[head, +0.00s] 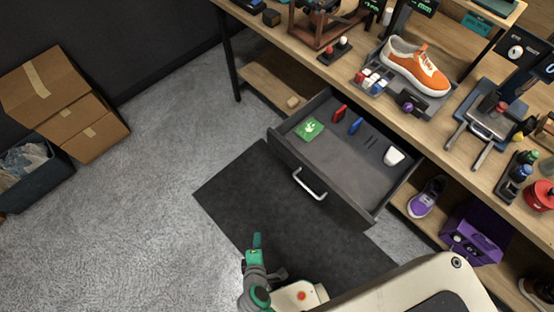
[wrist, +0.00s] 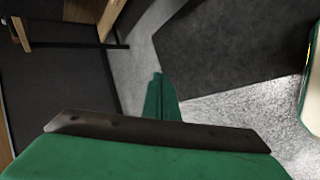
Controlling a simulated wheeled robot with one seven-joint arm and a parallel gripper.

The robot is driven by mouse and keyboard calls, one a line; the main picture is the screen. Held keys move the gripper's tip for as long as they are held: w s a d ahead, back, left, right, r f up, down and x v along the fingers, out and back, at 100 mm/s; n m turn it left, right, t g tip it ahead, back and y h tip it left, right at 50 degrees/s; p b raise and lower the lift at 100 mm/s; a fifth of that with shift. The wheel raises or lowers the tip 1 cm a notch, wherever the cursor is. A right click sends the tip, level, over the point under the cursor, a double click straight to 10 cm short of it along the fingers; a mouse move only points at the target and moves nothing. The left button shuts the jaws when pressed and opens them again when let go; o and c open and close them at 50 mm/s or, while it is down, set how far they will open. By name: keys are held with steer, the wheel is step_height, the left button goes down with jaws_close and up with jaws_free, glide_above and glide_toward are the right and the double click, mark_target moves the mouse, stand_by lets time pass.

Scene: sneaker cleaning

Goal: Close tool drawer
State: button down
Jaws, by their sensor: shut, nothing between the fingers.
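The grey tool drawer (head: 345,165) stands pulled out from under the wooden workbench in the head view. Its silver bar handle (head: 309,186) is on the front panel. Inside lie a green card (head: 309,128), a red tool (head: 339,113), a blue tool (head: 356,126) and a white item (head: 394,155). My green-tipped gripper (head: 257,241) is at the bottom of the head view, in front of the drawer and apart from it. It is shut and empty. Its green fingers (wrist: 160,97) also show in the wrist view, where I cannot make out the drawer handle.
The workbench (head: 395,112) holds an orange sneaker (head: 417,65) and several tools. A black mat (head: 235,193) lies on the floor before the drawer. Cardboard boxes (head: 60,95) and a dark bin (head: 35,170) stand at left. A lower shelf holds a purple shoe (head: 426,197) and purple box (head: 475,235).

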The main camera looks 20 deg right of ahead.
steer(key=w+d+f+n+h, duration=0.1)
steer(key=w+d+n+h, duration=0.15)
steer(key=w, duration=0.25)
steer(key=n+g+h, duration=0.2)
steer(key=n+h, duration=0.3)
steer(key=h, duration=0.6)
glide_toward(284, 154)
steer(key=x, duration=0.5)
steer(key=shift+d+r, duration=0.15)
steer(key=shift+d, duration=0.2)
steer(key=shift+w+d, duration=0.2)
steer(key=shift+d, duration=0.1)
